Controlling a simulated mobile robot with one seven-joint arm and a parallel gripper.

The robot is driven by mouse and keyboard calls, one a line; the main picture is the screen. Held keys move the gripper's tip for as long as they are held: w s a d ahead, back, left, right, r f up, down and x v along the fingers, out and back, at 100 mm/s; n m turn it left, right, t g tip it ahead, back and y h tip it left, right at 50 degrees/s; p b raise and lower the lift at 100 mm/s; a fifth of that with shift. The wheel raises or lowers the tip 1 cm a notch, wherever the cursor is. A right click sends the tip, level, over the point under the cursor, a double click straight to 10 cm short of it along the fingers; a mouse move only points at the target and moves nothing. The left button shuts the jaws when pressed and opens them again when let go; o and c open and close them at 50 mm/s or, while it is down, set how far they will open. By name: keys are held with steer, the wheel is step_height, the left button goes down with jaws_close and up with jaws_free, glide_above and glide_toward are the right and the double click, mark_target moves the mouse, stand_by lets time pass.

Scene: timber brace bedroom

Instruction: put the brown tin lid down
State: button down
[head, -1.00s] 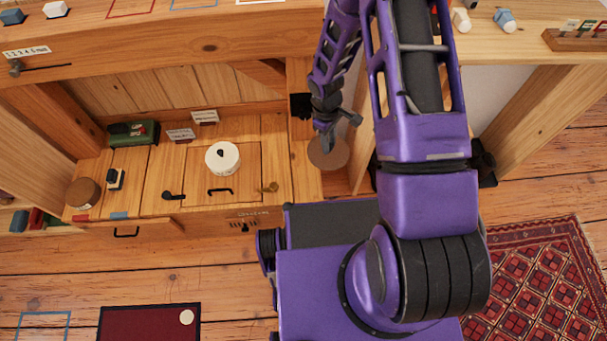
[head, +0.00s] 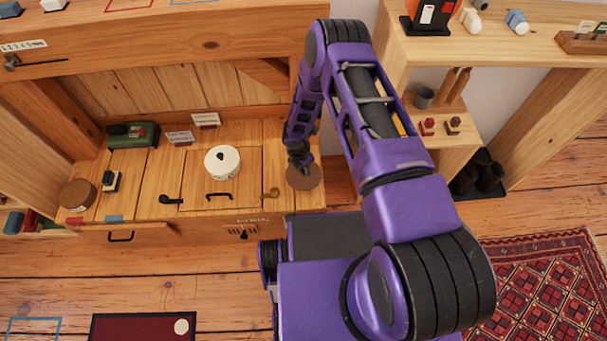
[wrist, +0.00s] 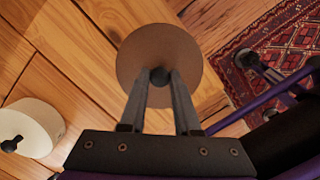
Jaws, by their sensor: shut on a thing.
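The brown tin lid (head: 305,178) is a flat round disc with a dark knob at its centre. My gripper (head: 300,165) is shut on the knob, with the lid just beneath the fingertips. In the head view the lid appears over the right end of the wooden bench top. The wrist view shows the lid (wrist: 160,58) face on, with my gripper (wrist: 160,78) closed on the knob. I cannot tell whether the lid touches the bench or hangs above it. A brown round tin (head: 78,194) stands at the bench's left end.
A white round pot with a black knob (head: 223,162) stands left of the lid; it also shows in the wrist view (wrist: 32,128). A green box (head: 133,135) is at the back.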

mark_target(303, 171)
steer(key=shift+f+b, duration=0.3)
steer(key=shift+f, duration=1.5)
steer(key=c, duration=0.6)
jaws_free()
steer(key=shift+f, duration=0.15)
steer(key=r, duration=0.4)
steer(key=s+a+r+p, duration=0.1)
steer(key=r, duration=0.3)
steer(key=r+p, duration=0.1)
steer(key=r, duration=0.3)
steer(key=shift+s+a+r, duration=0.15)
steer(key=shift+s, duration=0.05)
